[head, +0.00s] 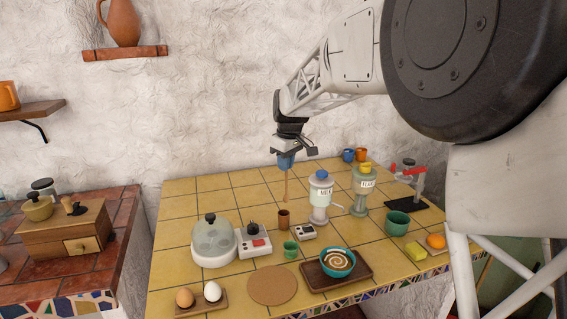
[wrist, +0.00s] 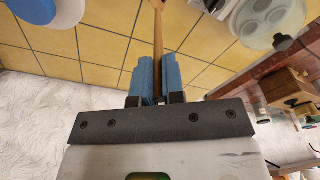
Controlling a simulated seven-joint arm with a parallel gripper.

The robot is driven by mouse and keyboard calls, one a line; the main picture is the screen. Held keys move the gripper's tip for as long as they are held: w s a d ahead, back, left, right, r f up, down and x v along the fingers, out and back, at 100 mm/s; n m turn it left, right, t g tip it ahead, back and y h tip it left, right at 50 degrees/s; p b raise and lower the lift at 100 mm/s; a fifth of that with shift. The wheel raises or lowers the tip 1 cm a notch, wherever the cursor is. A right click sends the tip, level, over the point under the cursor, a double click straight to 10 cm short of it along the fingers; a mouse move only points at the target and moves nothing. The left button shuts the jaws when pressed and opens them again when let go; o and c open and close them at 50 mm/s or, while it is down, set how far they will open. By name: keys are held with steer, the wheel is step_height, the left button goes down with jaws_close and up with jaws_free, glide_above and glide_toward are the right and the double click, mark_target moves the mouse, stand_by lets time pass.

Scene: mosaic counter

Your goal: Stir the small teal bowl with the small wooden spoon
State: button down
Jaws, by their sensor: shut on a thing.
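My gripper (head: 286,164) is shut on the small wooden spoon (head: 286,188), which hangs upright below it, above the back middle of the counter. In the wrist view the blue fingers (wrist: 156,75) clasp the handle of the spoon (wrist: 158,30); its far end is cut off there. The small teal bowl (head: 324,267) stands on a dark wooden tray (head: 362,273) at the front of the counter, with a brown and cream swirl inside. The spoon is behind and to the left of the bowl, well above it and apart from it.
A brown cup (head: 283,219) stands below the spoon. A milk dispenser (head: 320,195), a flour dispenser (head: 362,190), a small green cup (head: 290,249) and a green bowl (head: 397,225) are nearby. A domed cooker (head: 214,243) stands left. The back left tiles are clear.

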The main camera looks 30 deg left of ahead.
steer(key=s+d+h, duration=0.1)
steer(key=s+d, duration=0.4)
steer(key=d, duration=0.4)
steer(key=s+d+h, duration=0.1)
steer(key=s+d, duration=0.4)
steer(key=d, duration=0.5)
steer(key=shift+r+g, duration=0.3)
steer(key=shift+r, duration=0.1)
steer(key=shift+f, duration=0.2)
step_height(320, 180, down, 9)
stand_by(0.8)
steer(key=shift+f, duration=0.1)
